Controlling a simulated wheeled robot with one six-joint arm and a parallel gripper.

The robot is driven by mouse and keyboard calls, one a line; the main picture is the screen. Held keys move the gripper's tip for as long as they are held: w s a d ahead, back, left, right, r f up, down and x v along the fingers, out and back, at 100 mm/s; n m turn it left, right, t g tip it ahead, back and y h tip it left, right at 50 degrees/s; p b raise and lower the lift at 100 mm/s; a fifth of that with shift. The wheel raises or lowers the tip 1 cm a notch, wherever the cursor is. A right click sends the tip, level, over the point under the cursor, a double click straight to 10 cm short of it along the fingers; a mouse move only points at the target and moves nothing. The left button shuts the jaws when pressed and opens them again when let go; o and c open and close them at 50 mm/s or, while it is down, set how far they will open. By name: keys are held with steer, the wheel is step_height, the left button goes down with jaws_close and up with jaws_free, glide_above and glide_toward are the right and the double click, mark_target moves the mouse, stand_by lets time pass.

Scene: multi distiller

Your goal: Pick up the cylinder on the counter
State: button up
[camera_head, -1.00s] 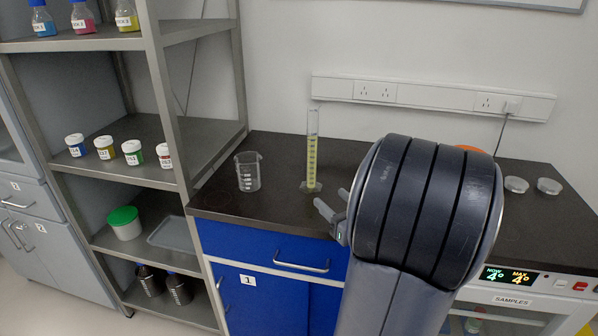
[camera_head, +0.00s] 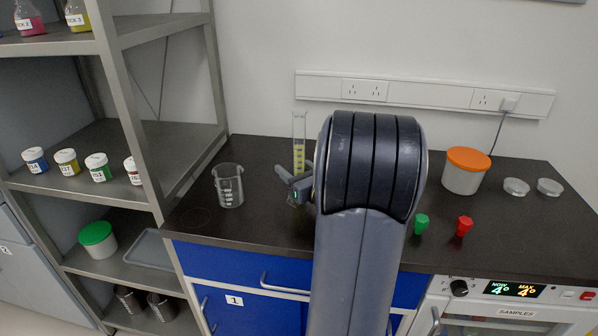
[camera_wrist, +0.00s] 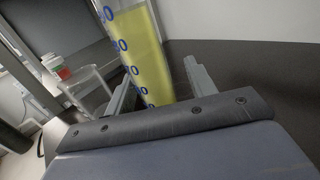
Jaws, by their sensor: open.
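The graduated cylinder (camera_head: 299,143) stands upright on the dark counter (camera_head: 250,228), holding yellow liquid. Its lower part and base are hidden behind my gripper in the head view. My gripper (camera_head: 294,179) is open in front of the cylinder. In the wrist view, the cylinder (camera_wrist: 146,62) with blue marks rises beyond and between the two fingers of my gripper (camera_wrist: 158,80). I cannot tell whether either finger touches it.
An empty glass beaker (camera_head: 228,186) stands left of the cylinder. An orange-lidded tub (camera_head: 465,172), clear dishes (camera_head: 515,187), a green stopper (camera_head: 421,223) and a red stopper (camera_head: 464,226) lie to the right. A metal shelf (camera_head: 135,110) stands left.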

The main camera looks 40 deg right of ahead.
jaws_close()
stand_by(0.5)
steer(key=shift+r, duration=0.1)
